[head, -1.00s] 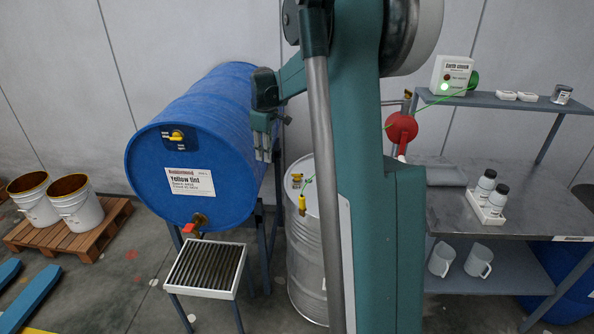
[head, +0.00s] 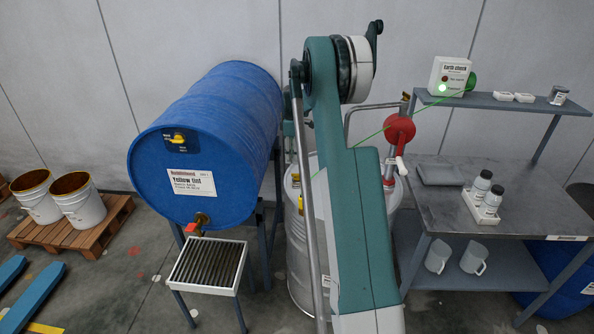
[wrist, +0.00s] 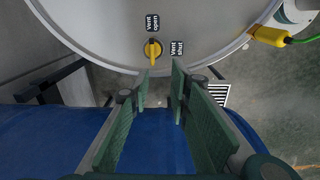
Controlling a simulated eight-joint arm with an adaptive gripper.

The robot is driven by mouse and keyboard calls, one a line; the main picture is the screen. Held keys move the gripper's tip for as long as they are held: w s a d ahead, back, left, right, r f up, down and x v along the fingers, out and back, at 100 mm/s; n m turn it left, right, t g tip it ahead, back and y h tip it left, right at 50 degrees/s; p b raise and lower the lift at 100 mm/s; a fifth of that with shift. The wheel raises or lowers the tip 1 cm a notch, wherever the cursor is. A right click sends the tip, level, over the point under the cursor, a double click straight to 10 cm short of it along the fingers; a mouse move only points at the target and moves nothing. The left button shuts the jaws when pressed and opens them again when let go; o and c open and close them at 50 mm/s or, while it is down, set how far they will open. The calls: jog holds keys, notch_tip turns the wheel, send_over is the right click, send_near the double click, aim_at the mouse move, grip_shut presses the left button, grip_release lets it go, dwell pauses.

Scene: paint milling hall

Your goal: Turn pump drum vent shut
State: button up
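The pump drum is the grey steel drum (head: 302,262), upright on the floor and partly hidden by my arm. Its lid (wrist: 100,28) fills the top of the wrist view. A yellow vent lever (wrist: 153,50) sits near the lid's edge, with a "Vent open" label (wrist: 152,23) above it and a "Vent shut" label (wrist: 177,48) to its right. Which label the lever points to is hard to tell. My gripper (wrist: 160,78) is open and empty, its fingertips just below the lever in the picture and apart from it. In the head view my arm mostly hides the gripper.
A yellow clamp (wrist: 270,36) with a green cable grips the drum rim right of the vent. A blue drum (head: 205,145) on a stand lies left of the pump drum.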

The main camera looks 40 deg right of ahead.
aim_at(297, 174)
jog(key=shift+d+f, duration=1.15)
jog(key=shift+d, duration=0.15)
jog(key=shift+f, duration=3.9)
grip_shut()
